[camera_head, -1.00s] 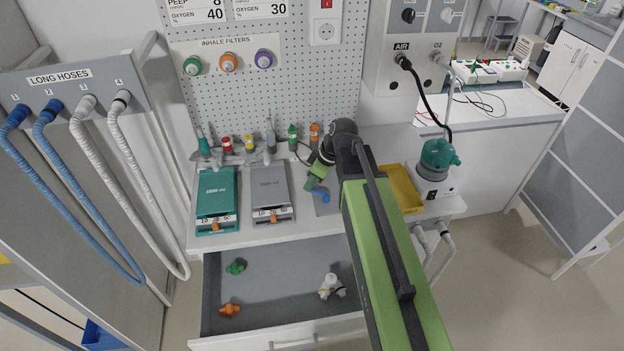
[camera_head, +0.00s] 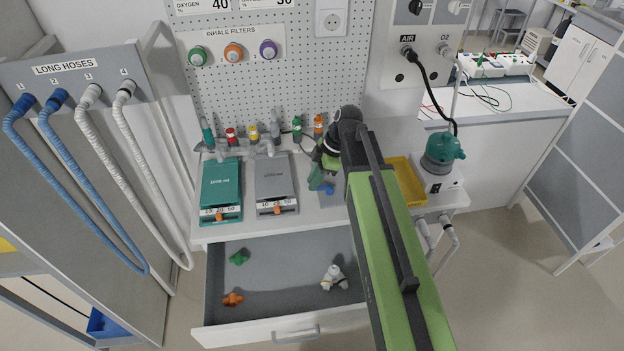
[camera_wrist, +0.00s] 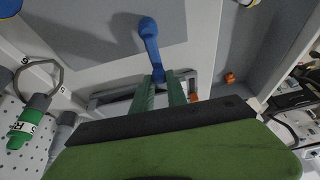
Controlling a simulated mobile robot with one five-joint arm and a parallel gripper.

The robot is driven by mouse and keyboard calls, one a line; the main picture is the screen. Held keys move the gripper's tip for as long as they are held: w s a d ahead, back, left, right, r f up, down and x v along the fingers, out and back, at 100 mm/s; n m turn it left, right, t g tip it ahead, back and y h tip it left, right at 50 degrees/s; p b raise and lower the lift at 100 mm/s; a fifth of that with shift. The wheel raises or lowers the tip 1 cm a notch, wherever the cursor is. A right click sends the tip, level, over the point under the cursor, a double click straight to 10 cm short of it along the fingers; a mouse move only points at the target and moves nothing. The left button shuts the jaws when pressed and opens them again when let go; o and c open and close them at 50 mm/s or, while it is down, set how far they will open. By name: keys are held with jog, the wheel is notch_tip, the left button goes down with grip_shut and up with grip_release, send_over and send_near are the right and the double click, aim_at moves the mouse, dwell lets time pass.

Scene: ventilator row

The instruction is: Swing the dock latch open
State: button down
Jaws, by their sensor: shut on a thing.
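The blue latch lever (camera_wrist: 150,45) lies over a grey plate (camera_wrist: 112,30) in the wrist view, with its round knob end at the top. My gripper (camera_wrist: 161,86) is shut on the lever's lower end, which sits between the two green fingers. In the head view my gripper (camera_head: 318,182) is low over the right part of the worktop, and a bit of the blue lever (camera_head: 327,190) shows beside it. My arm and fingers hide much of the plate and latch there.
Two test-lung boards, teal (camera_head: 221,188) and grey (camera_head: 275,180), lie left of my gripper. A yellow tray (camera_head: 407,182) and a teal-topped humidifier (camera_head: 441,155) stand to its right. An open drawer (camera_head: 285,255) below holds several small connectors.

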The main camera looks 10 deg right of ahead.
dwell(0.3)
jog(key=c, duration=1.3)
grip_release()
jog(key=shift+d+r+p, duration=0.1)
jog(key=shift+r+p, duration=0.3)
jog(key=p+v, duration=1.5)
jog(key=v, duration=0.1)
jog(key=shift+s+d+r, duration=0.1)
jog(key=shift+d+r, duration=0.15)
jog(key=shift+r, duration=0.05)
jog(key=shift+f, duration=0.15)
